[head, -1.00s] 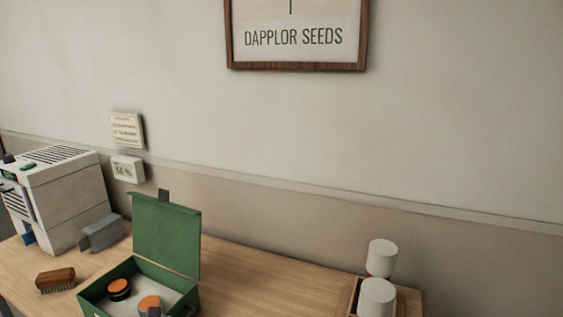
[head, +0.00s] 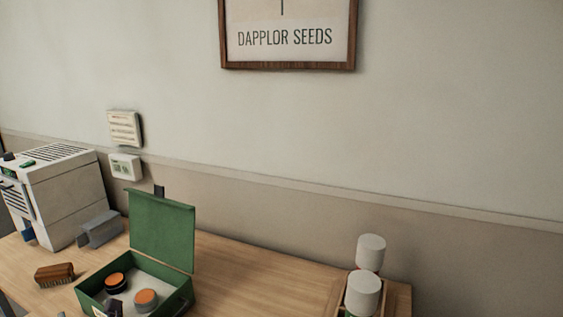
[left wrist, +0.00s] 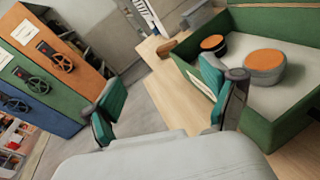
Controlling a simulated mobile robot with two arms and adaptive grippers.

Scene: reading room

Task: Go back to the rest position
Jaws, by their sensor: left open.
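My left gripper (left wrist: 165,100) is open in the left wrist view, with two teal-padded fingers apart and nothing between them. Its right finger overlaps the near wall of the green box (left wrist: 230,120); I cannot tell whether it touches. In the head view, dark fingertip parts show at the bottom edge by the box (head: 161,230), whose lid stands open. Inside the box sit a dark round tin with an orange top (head: 115,281) and a grey one with an orange top (head: 146,298). My right gripper is in neither view.
The wooden table (head: 235,275) also holds a brush (head: 55,274), a grey holder (head: 100,229) and a white machine (head: 58,195). White-topped containers (head: 364,290) stand at the right. Coloured cabinets (left wrist: 50,55) stand beyond the floor in the left wrist view.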

